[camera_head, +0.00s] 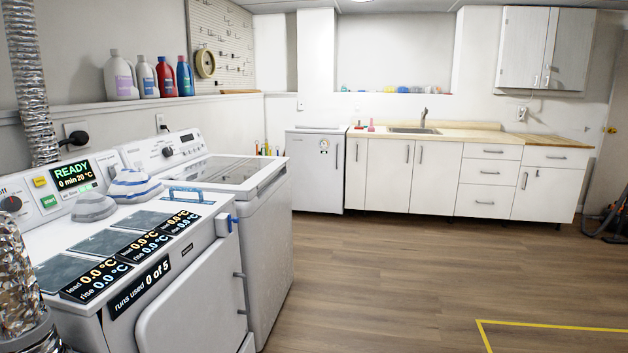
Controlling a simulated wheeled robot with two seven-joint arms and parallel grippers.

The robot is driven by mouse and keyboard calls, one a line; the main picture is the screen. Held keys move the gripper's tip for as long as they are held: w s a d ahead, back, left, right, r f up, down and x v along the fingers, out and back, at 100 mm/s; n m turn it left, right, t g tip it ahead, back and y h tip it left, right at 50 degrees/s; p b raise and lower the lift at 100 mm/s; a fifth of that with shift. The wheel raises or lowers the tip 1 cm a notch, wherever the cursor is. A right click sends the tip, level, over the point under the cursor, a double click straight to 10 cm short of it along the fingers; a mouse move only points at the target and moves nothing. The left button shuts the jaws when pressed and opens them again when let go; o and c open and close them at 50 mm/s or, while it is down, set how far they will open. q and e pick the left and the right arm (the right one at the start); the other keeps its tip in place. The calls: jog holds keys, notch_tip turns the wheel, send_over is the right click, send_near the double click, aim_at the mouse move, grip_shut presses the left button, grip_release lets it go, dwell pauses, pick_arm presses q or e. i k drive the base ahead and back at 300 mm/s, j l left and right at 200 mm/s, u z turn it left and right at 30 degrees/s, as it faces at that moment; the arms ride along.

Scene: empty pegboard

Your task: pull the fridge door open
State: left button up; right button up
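A low white box-shaped appliance (315,172) stands against the back wall, left of the sink cabinets. It looks like a small fridge, with a flat front door that appears closed. A small round dial or badge (323,145) is on its upper front, with a small dark mark beside it. The appliance is across the room from my viewpoint. Neither of my grippers is in view.
A white machine (190,290) with READY display (75,178) and a washer (255,215) fill the left side. Foil ducts (30,80) stand far left. White cabinets (388,172) with a sink (415,130) line the back. Wood floor (400,270) is clear; yellow tape (540,326) marks it.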

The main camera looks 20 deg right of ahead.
aim_at(317, 160)
jog(key=i+l+z, duration=0.6)
jog(key=i, duration=0.3)
jog(key=i+l+z, duration=0.3)
jog(key=i, duration=0.5)
jog(key=i+z, duration=0.25)
jog(key=i, duration=0.6)
jog(key=i+u, duration=0.1)
jog(key=i, duration=1.45)
jog(key=i+u, duration=0.15)
jog(key=i, duration=0.65)
jog(key=i+l, duration=0.15)
jog(key=i, duration=0.6)
jog(key=u, duration=0.05)
